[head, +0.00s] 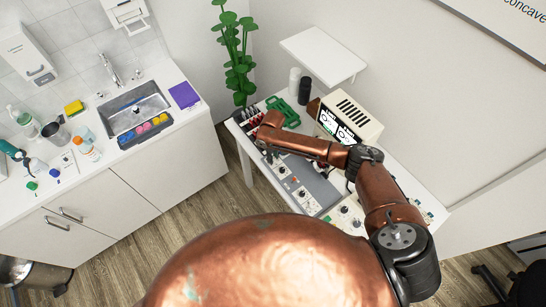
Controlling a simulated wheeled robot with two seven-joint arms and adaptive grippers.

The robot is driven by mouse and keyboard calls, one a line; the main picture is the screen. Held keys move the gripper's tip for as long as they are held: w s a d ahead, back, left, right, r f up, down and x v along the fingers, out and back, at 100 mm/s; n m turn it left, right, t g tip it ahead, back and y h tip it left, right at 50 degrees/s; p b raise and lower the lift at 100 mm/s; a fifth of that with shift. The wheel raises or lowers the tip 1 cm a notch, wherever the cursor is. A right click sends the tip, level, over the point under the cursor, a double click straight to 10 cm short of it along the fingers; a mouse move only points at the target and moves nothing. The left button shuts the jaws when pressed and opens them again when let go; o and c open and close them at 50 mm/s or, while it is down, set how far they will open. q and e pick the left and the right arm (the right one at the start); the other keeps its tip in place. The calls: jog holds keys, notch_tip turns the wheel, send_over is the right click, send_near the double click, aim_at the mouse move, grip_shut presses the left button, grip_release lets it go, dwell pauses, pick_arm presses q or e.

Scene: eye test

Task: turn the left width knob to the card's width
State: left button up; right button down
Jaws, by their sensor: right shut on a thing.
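A grey control panel (314,183) with several dark knobs lies on the white table. My right arm reaches over it from the right. My right gripper (269,156) is at the panel's far left end, small and dark, pointing down. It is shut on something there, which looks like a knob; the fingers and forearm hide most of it. Another knob (302,194) shows uncovered further along the panel. A beige box (358,116) with top vents stands behind my forearm; its dark screen (337,126) shows white round shapes. I cannot make out the card or its width. My left gripper is not in view.
A green rack (284,111), a white bottle (294,80) and a dark one (305,90) stand at the table's back. A lighter knobbed unit (346,215) sits nearer. A plant (236,60) stands behind. A sink counter (150,138) is left, across open floor.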

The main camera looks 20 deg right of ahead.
aim_at(274, 158)
jog(key=shift+r+n, duration=0.1)
jog(key=shift+n, duration=0.3)
jog(key=shift+n+p, duration=0.55)
jog(key=shift+n, duration=0.45)
jog(key=n, duration=0.2)
jog(key=shift+d+n+p, duration=0.1)
jog(key=shift+n+p, duration=0.25)
jog(key=shift+n, duration=0.05)
jog(key=n, duration=0.3)
jog(key=shift+n, duration=1.6)
jog(key=shift+d, duration=0.1)
jog(key=c, duration=2)
grip_release()
jog(key=shift+r, duration=0.1)
jog(key=shift+c, duration=0.2)
notch_tip(274, 158, up, 12)
